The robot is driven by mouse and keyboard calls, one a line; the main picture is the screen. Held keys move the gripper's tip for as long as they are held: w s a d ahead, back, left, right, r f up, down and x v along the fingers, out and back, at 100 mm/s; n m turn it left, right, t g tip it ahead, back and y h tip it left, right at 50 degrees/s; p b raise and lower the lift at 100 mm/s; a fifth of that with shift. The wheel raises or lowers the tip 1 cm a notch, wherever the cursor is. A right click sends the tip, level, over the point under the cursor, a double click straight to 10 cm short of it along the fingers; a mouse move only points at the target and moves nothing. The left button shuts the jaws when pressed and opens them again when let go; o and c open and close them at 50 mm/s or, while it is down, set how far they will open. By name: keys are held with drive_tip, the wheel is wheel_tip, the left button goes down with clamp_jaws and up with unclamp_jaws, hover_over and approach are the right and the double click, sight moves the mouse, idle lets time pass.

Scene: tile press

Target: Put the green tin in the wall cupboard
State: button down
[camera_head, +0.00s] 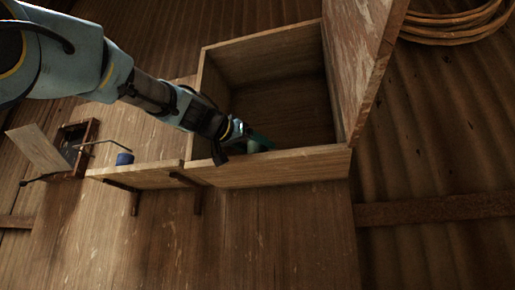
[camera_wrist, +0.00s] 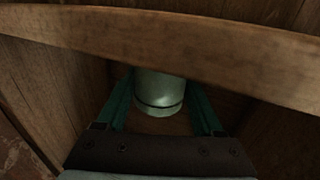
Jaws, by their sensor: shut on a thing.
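The wall cupboard (camera_head: 270,172) stands open in the head view, its door (camera_head: 358,60) swung out on the right. My gripper (camera_head: 250,142) reaches in over the cupboard's lower front edge, near its left side. In the wrist view my gripper (camera_wrist: 160,84) has its two green fingers on either side of the pale green tin (camera_wrist: 158,98), shut on it. A wooden edge crosses in front and hides part of the tin and the fingertips. In the head view the tin is mostly hidden by my gripper. I cannot tell whether it touches the cupboard floor.
A small shelf (camera_head: 140,177) left of the cupboard bears a blue cylinder (camera_head: 124,158). Further left is a small wooden box (camera_head: 87,148) with an open panel. A coil (camera_head: 455,35) hangs at the upper right. The cupboard's back and right interior look empty.

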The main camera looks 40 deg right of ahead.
unclamp_jaws()
drive_tip(key=shift+r, duration=0.1)
idle(0.3)
drive_tip(key=a+b, duration=0.1)
drive_tip(key=a, duration=0.3)
drive_tip(key=s+a+b, duration=0.1)
drive_tip(key=a, duration=0.3)
drive_tip(key=s+a+b, duration=0.1)
drive_tip(key=a+b, duration=0.1)
drive_tip(key=a, duration=0.1)
drive_tip(key=shift+s+a, duration=0.1)
drive_tip(key=shift+a, duration=0.3)
